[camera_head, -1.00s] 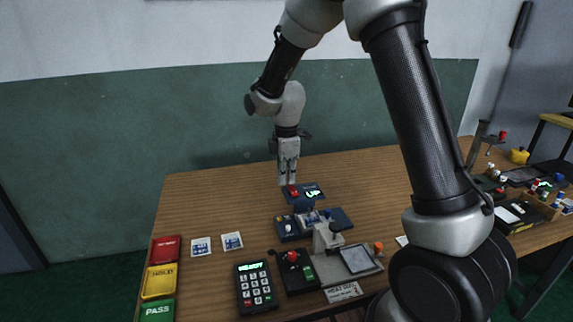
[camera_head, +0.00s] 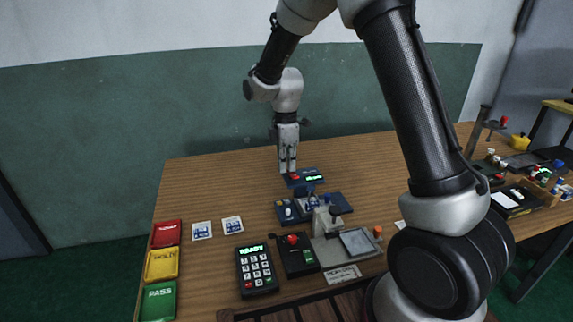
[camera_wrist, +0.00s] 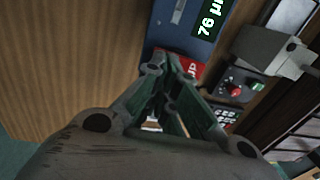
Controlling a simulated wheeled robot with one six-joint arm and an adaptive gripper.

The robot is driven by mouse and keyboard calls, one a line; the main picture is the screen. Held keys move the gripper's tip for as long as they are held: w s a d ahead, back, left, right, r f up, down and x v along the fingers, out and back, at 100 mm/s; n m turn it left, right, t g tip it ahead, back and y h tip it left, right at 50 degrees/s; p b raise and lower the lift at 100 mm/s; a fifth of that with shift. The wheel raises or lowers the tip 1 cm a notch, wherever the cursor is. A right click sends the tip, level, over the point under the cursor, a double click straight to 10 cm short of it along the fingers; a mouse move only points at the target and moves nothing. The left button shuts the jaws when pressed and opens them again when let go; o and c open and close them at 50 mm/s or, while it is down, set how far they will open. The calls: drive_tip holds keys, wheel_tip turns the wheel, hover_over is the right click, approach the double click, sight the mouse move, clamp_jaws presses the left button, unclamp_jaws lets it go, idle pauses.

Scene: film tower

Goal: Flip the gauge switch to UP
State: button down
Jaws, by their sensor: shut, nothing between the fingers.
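The gauge (camera_head: 306,175) is a dark blue box with a green-lit display, at the back of the wooden table. In the wrist view the gauge body (camera_wrist: 184,38) is close, and its display (camera_wrist: 213,18) reads "76 µm". A red switch part (camera_wrist: 193,68) with white lettering, seemingly "UP", sits at the gauge's near end. It also shows as a small red spot (camera_head: 294,177) in the head view. My gripper (camera_head: 287,170) points down, shut and empty, with its fingertips (camera_wrist: 172,62) at the red part. The fingers partly cover it, so contact and the lever's exact position cannot be told.
In front stand a blue fixture (camera_head: 290,211), a grey stand with a plate (camera_head: 358,242), a black box with a red knob (camera_head: 297,255) and a keypad (camera_head: 257,268). Coloured trays (camera_head: 161,265) line the left edge. The table left of the gauge is clear.

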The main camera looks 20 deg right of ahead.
drive_tip(key=shift+s+r, duration=0.3)
drive_tip(key=shift+s, duration=0.3)
wheel_tip(320, 180, up, 12)
drive_tip(key=shift+w, duration=0.4)
idle(0.3)
